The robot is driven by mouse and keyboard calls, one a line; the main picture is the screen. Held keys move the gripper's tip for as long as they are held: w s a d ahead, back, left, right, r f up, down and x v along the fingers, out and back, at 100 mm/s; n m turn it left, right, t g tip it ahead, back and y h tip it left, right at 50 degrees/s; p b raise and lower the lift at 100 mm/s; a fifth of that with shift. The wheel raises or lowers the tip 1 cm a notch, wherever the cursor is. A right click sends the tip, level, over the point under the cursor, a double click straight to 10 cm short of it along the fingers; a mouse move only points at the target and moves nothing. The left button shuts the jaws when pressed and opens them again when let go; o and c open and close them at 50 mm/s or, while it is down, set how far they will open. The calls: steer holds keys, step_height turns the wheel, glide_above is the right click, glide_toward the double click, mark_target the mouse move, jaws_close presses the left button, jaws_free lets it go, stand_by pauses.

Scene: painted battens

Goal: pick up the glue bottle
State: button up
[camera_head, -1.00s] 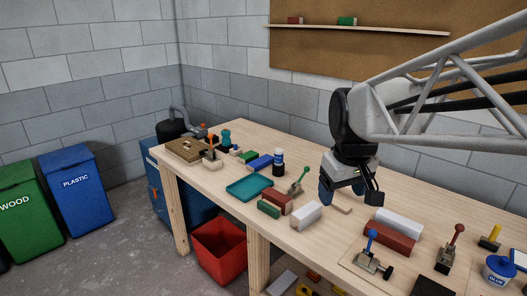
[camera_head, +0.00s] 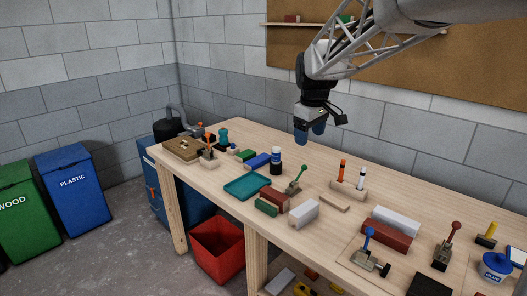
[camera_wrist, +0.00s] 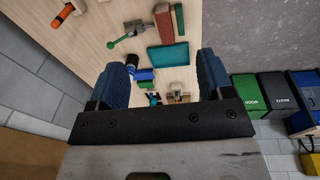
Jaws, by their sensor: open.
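A blue-and-white pot with lettering like "GLUE" (camera_head: 496,267) stands at the bench's right end. My gripper (camera_head: 310,133) is open and empty, above the bench, behind and right of the dark bottle. Its two blue fingers are spread in the wrist view (camera_wrist: 163,60).
The teal tray (camera_head: 247,187), a blue block (camera_head: 258,161) and a green-handled clamp (camera_head: 294,182) are close to the dark bottle. Red and white blocks lie in front. A wooden holder with upright markers (camera_head: 349,190) stands to the right. The wall shelf (camera_head: 290,24) is behind.

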steer(key=w+a+f+n, duration=0.1)
steer(key=w+f+n, duration=0.15)
steer(key=w, duration=0.85)
steer(key=w+a+f+n, duration=0.2)
steer(key=w+f, duration=0.2)
steer(key=w, duration=0.6)
steer(key=n+g, duration=0.1)
steer(key=n, duration=0.4)
glide_above(276, 148)
step_height(276, 148, down, 11)
steer(key=shift+s+d+f, duration=0.1)
steer(key=shift+s, duration=0.05)
steer(key=shift+w+f, duration=0.45)
steer(key=shift+f, duration=1.25)
steer(key=shift+f, duration=0.1)
steer(key=shift+s+f, duration=0.1)
steer(key=shift+f, duration=2.45)
steer(key=shift+c, duration=0.2)
steer(key=c, duration=1)
